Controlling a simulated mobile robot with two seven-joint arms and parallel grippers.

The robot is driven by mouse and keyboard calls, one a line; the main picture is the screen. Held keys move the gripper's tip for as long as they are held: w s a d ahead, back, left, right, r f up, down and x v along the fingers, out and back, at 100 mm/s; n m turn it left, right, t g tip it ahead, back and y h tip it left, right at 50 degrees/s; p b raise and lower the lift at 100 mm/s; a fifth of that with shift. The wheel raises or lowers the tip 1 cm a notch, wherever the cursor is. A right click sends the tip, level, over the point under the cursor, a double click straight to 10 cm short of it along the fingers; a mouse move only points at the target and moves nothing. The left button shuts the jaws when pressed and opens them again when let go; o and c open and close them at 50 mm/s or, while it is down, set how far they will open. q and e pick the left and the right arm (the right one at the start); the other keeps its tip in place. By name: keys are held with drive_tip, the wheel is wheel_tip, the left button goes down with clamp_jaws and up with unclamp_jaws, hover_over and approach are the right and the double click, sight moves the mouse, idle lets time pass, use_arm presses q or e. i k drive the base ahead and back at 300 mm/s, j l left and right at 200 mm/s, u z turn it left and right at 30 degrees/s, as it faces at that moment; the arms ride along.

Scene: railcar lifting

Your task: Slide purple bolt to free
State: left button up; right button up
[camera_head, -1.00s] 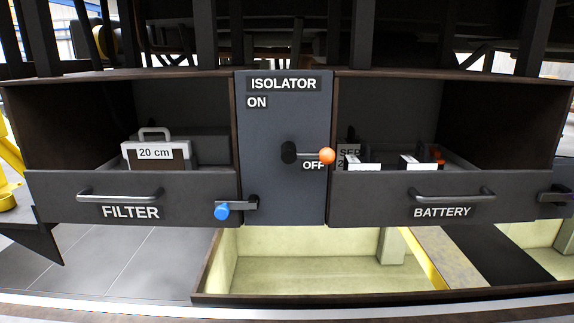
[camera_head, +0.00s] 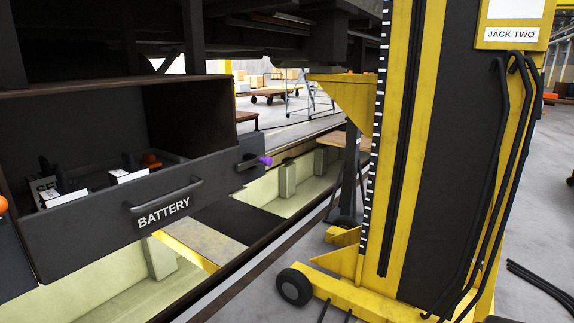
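The purple bolt (camera_head: 264,161) shows as a purple knob at the right end of a dark latch bar (camera_head: 247,163). The latch is at the right end of the battery drawer (camera_head: 75,227), by the edge of its dark housing. The drawer front carries a BATTERY label and a grey bar handle (camera_head: 165,195). Inside the drawer are dark parts, white labels and an orange piece. Neither of my grippers is in view, and nothing touches the purple knob.
A large yellow jack (camera_head: 403,140) marked JACK TWO stands to the right, with a wheel (camera_head: 294,287) and dark hoses (camera_head: 510,150). A pit (camera_head: 120,275) with pale walls lies below the drawer. Open grey floor (camera_head: 535,230) shows at the far right.

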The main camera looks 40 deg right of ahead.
sight(268, 160)
drive_tip(key=z, duration=1.3)
